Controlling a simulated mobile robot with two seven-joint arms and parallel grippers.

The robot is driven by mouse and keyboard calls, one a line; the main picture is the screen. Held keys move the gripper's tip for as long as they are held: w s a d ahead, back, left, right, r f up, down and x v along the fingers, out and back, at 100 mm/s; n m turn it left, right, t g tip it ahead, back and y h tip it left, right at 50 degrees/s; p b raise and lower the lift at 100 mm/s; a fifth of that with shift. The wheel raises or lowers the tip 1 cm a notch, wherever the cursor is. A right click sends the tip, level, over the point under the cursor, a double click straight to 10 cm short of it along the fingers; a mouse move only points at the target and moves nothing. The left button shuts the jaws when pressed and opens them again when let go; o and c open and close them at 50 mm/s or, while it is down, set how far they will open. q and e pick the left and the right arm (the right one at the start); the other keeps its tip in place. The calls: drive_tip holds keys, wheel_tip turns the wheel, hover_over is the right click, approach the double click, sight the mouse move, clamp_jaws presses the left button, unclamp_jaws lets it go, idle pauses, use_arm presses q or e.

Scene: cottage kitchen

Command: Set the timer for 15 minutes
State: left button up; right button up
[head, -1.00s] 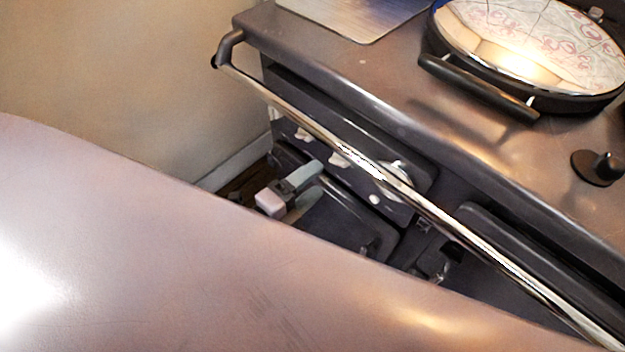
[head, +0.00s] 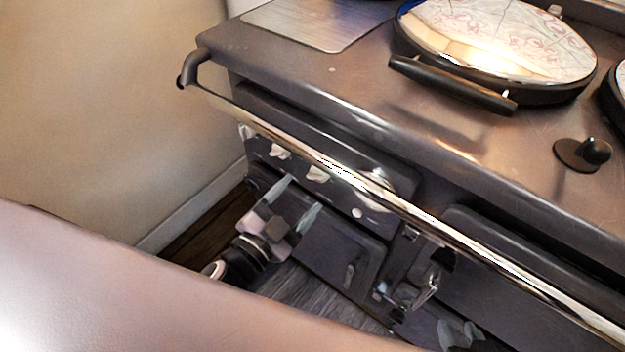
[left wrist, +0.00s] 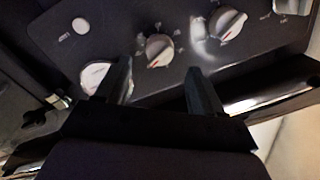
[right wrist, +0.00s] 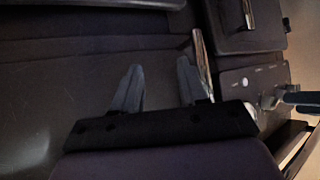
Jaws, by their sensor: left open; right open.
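The stove's dark control panel (head: 335,190) sits below the front rail. I cannot tell which one is the timer. My left gripper (head: 295,203) is open and empty just in front of the panel's lower left. In the left wrist view several white knobs with red marks (left wrist: 158,50) lie just beyond the open fingers (left wrist: 163,88). My right gripper (head: 460,332) is low at the stove front, open and empty in the right wrist view (right wrist: 158,88).
A shiny metal rail (head: 430,222) runs along the stove front, above and in front of the panel. Oven doors (head: 325,245) lie below. A domed hotplate lid (head: 500,45) is on top. A large smooth surface (head: 100,285) blocks the lower left of the head view.

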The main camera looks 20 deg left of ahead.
sight(314, 179)
use_arm(q)
drive_tip(key=shift+x, duration=2.75)
drive_tip(key=c, duration=1.1)
drive_tip(key=shift+o, duration=0.2)
